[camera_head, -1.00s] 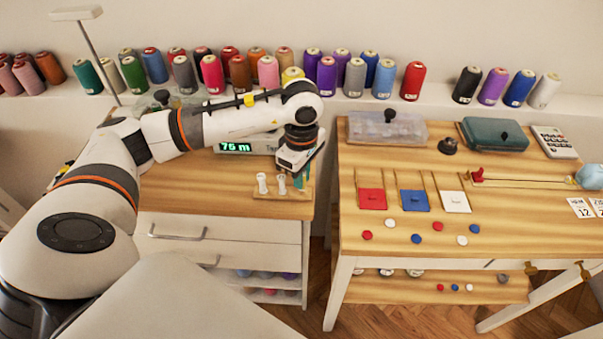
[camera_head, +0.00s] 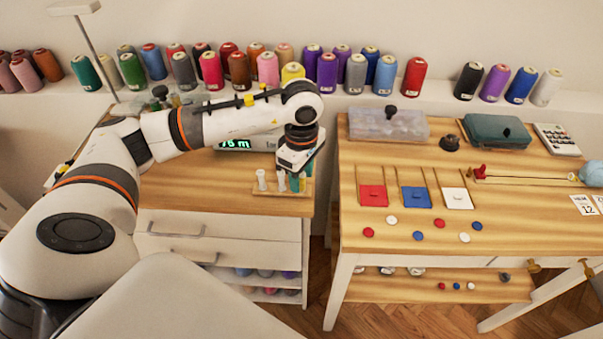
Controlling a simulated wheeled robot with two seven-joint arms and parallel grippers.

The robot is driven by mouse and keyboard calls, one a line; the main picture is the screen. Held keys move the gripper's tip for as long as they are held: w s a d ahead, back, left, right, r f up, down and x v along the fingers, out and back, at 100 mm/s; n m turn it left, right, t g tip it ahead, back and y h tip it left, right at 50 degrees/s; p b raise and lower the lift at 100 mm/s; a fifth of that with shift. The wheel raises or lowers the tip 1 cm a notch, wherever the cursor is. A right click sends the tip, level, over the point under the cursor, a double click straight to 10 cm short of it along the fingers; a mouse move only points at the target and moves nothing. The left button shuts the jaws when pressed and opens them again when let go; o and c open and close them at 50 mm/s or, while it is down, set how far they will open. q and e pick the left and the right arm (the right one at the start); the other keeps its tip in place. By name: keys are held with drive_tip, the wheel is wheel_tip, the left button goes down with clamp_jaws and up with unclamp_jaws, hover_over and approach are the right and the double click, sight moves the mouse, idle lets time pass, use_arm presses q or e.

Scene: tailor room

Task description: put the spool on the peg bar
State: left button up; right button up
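The peg bar (camera_head: 270,192) is a small light wooden base on the left table, near its front right corner. Two white upright pieces (camera_head: 261,180) stand on it. A teal spool (camera_head: 295,184) shows at the bar's right end, directly under my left gripper (camera_head: 297,168). The gripper points down there, and its fingertips are too small and hidden to tell whether they hold the spool or are apart from it. Whether the spool is fully seated on a peg is also hidden. My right gripper is not in view.
A display box (camera_head: 235,143) with green digits stands behind the bar. Thread cones line the wall shelf (camera_head: 440,97). A gap separates the left table from the right table (camera_head: 395,238), which holds cases, coloured squares and buttons.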

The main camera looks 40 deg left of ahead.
use_arm(q)
wheel_tip(320, 180, up, 12)
idle(0.6)
